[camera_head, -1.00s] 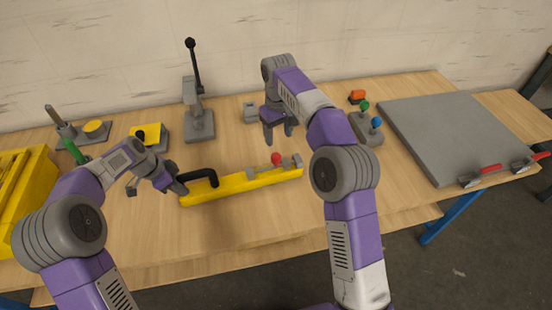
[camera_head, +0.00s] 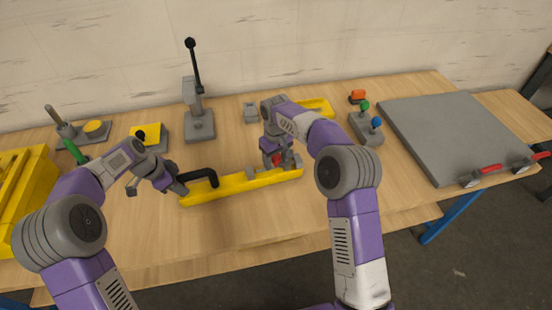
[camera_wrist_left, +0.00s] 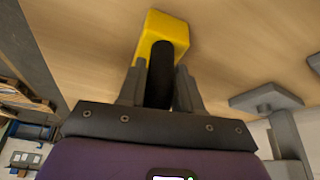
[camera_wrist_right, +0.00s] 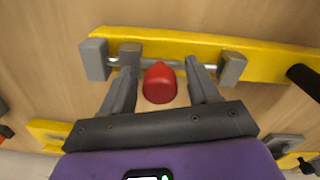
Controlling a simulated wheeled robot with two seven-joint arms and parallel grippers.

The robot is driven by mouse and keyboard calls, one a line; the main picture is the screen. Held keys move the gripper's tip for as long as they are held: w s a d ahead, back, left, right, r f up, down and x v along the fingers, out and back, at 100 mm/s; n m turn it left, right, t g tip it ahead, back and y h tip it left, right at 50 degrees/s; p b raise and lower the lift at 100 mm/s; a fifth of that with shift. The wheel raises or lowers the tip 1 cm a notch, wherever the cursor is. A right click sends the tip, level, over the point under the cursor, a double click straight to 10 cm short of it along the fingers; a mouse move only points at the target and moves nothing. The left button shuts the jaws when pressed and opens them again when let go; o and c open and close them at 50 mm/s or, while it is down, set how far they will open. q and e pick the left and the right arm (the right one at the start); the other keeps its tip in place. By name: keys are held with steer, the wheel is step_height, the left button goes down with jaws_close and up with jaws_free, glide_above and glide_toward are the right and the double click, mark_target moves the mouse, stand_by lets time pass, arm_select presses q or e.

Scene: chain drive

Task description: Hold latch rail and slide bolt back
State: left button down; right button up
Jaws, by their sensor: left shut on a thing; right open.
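The yellow latch rail (camera_head: 235,187) lies on the table in front of me, with a black handle (camera_head: 204,174) at its left end. My left gripper (camera_head: 181,187) is shut on the black handle, which also shows between its fingers in the left wrist view (camera_wrist_left: 166,75). A steel bolt (camera_wrist_right: 175,65) runs through grey blocks on the rail and carries a red knob (camera_wrist_right: 159,84). My right gripper (camera_wrist_right: 160,88) is open, with a finger on each side of the red knob. In the head view my right gripper (camera_head: 278,160) partly hides the knob.
A grey lever stand (camera_head: 199,122) and a small grey block (camera_head: 250,112) stand behind the rail. A button box (camera_head: 367,128) and a large grey plate (camera_head: 455,135) are to the right. A yellow bin (camera_head: 22,200) is at the left. Table in front of the rail is clear.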

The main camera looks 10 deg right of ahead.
mark_target(262, 173)
jaws_close()
arm_select(q)
steer(key=shift+d, duration=0.1)
arm_select(e)
steer(key=shift+s+a, duration=0.2)
steer(key=shift+a, duration=2.35)
steer(key=shift+c, duration=1.1)
jaws_free()
steer(key=shift+o, duration=1.1)
steer(key=shift+d+r, duration=0.1)
step_height(262, 173, up, 12)
